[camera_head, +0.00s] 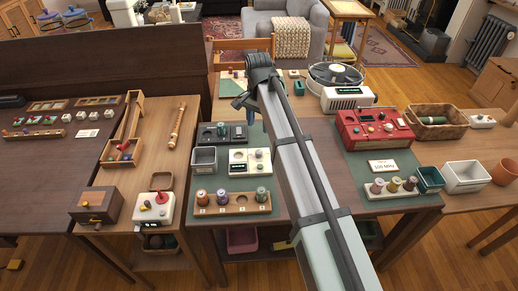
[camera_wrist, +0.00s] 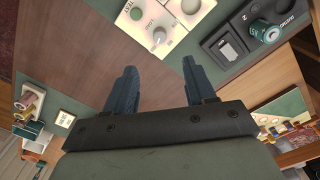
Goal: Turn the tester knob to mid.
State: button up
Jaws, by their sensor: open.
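The tester is a cream box on a green mat (camera_head: 230,184), partly visible in the head view (camera_head: 237,169). In the wrist view its cream face (camera_wrist: 176,28) shows at the top, cut off by the frame edge, with printing that reads like TEST and LOAD. A small pale knob (camera_wrist: 158,36) with a pointer mark sits on that face, beside round green-grey buttons. My gripper (camera_wrist: 158,67) is open and empty, its blue fingers pointing at the knob and apart from it. In the head view the gripper (camera_head: 246,108) hangs above the mat, behind the tester.
A dark charger (camera_head: 237,133) with a teal cell (camera_wrist: 263,33) stands beside the tester. A wooden rack (camera_head: 228,210) of spools is in front and a grey bin (camera_head: 203,160) at left. A red radio (camera_head: 372,128) and turntable (camera_head: 336,75) stand to the right.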

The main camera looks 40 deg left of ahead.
aim_at(259, 152)
notch_tip(259, 152, down, 13)
jog(key=shift+r, duration=0.15)
dwell(0.4)
grip_shut()
dwell(0.5)
